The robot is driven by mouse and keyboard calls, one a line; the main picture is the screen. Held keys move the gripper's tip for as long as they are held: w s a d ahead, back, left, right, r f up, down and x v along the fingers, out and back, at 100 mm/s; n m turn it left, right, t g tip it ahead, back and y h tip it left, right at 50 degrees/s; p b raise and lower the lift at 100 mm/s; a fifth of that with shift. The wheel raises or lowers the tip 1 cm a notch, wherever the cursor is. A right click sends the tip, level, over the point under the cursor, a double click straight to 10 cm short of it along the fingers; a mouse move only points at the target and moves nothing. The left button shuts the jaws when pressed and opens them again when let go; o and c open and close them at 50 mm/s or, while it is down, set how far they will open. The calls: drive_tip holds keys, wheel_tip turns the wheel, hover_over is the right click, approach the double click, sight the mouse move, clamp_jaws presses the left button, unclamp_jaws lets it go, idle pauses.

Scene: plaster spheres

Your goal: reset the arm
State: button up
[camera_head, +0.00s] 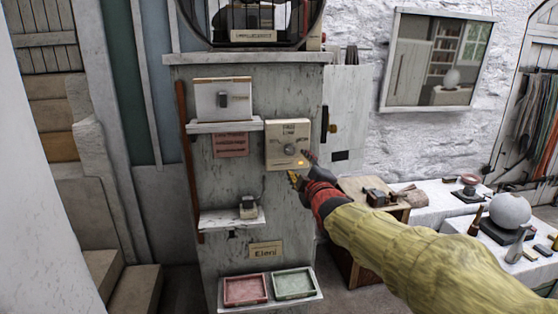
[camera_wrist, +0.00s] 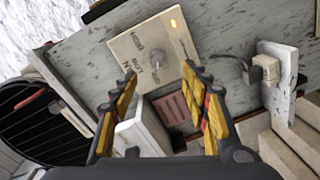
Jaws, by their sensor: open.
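I cannot tell whether a fingertip touches the box. My arm, in a yellow-green sleeve, reaches in from the lower right of the head view.
A white switch box (camera_head: 222,99) sits on an upper shelf, with a small device (camera_head: 248,207) on a lower shelf. A red tray (camera_head: 245,290) and a green tray (camera_head: 294,284) rest at the bottom. A plaster sphere (camera_head: 510,210) stands on the right-hand table.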

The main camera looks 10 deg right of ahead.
drive_tip(key=s+d+f+m+g, duration=0.1)
drive_tip(key=s+f+m+g, duration=0.3)
drive_tip(key=s+f, duration=0.4)
drive_tip(key=s+f+m+g, duration=0.4)
drive_tip(key=s+f, duration=0.2)
drive_tip(key=f, duration=0.4)
drive_tip(key=s+a+f+m+g, duration=0.1)
drive_tip(key=s+m, duration=0.4)
drive_tip(key=s, duration=2.3)
drive_tip(key=f+g, duration=0.1)
drive_tip(key=g, duration=0.1)
drive_tip(key=shift+s+a+f+m+g, duration=0.2)
drive_tip(key=shift+s+m+g, duration=0.1)
drive_tip(key=shift+g, duration=0.1)
drive_tip(key=shift+w, duration=0.1)
drive_tip(key=shift+d, duration=0.1)
